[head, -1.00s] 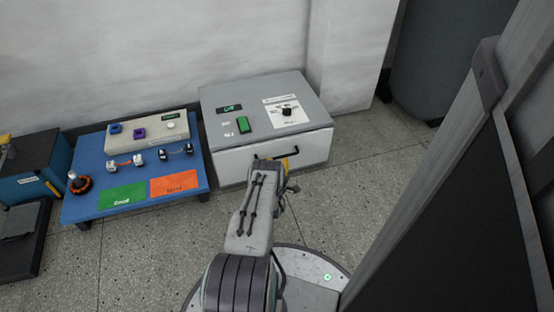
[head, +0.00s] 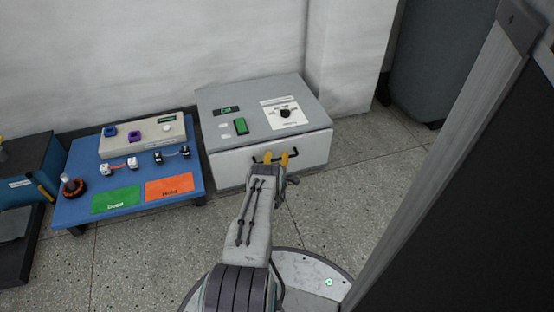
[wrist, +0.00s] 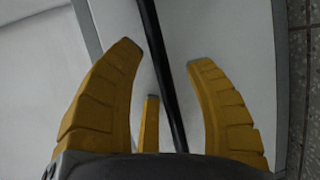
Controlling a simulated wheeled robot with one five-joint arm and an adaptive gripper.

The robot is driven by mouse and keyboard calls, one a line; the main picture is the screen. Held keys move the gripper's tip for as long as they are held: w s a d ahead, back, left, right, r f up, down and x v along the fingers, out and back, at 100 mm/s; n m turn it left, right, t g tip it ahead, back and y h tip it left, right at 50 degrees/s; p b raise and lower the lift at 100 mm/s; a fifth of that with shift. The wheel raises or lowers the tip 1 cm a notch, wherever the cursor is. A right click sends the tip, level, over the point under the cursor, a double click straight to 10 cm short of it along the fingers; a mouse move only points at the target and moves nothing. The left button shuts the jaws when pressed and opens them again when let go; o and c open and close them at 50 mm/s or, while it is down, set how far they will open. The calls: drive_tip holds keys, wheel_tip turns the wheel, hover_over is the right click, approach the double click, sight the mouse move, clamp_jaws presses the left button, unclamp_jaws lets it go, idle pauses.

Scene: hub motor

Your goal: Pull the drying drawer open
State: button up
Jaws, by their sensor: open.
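The drying drawer (head: 225,168) is the white front of a grey-topped box and looks shut in the head view. Its dark bar handle (head: 256,159) runs across the front, partly hidden by my gripper. My gripper (head: 275,157) has its yellow fingers at the handle. In the wrist view my gripper (wrist: 165,55) is open, with one finger on each side of the black handle bar (wrist: 160,70).
The box top has a green switch (head: 241,126) and a dial (head: 286,113). A blue table (head: 75,205) with a green mat (head: 115,200), an orange mat (head: 168,187) and small parts stands to the left. Speckled floor (head: 370,170) is free in front and right.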

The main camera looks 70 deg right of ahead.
clamp_jaws()
idle(0.4)
